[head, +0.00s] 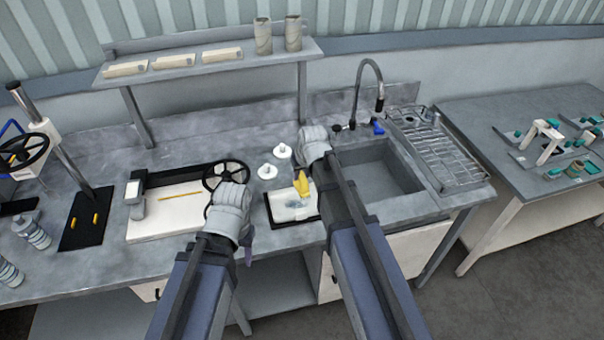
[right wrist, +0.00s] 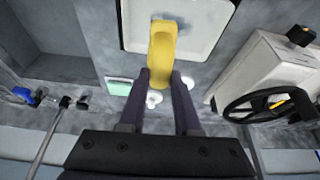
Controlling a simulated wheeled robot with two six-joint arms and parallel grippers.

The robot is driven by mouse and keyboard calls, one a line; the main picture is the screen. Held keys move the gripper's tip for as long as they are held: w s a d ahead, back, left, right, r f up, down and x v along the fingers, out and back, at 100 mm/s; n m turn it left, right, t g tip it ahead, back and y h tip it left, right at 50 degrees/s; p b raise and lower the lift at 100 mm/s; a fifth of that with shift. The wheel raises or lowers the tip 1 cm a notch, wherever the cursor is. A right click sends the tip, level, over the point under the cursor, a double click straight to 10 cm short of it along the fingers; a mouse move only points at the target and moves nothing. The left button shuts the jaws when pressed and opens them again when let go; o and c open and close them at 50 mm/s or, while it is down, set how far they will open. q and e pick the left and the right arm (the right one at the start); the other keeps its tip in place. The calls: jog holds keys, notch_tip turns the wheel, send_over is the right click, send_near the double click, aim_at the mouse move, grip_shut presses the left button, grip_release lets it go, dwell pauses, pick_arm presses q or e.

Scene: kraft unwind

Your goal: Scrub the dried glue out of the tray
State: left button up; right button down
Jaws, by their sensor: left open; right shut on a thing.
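The tray (head: 271,221) is shallow, with a dark rim and a white inside, and lies on the grey counter left of the sink. A faint grey-blue patch (head: 297,205) shows on its floor. My right gripper (right wrist: 160,75) is shut on a yellow tool (right wrist: 161,42), which also shows in the head view (head: 302,183). The tool overlaps the tray in both views; I cannot tell whether it touches the floor. My right arm hides the tray's right side in the head view. My left gripper (head: 248,256) is open and empty, low by the counter's front edge.
Two white round items (head: 267,172) stand behind the tray. A green-and-white block (right wrist: 118,87) lies near the tray. A machine with a black handwheel (head: 226,175) stands left. The sink (head: 384,178) with its tap (head: 379,90) is right. A shelf (head: 215,62) stands behind.

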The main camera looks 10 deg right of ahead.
notch_tip(320, 180, up, 3)
jog(key=p, duration=0.3)
jog(key=shift+r, duration=0.1)
dwell(0.3)
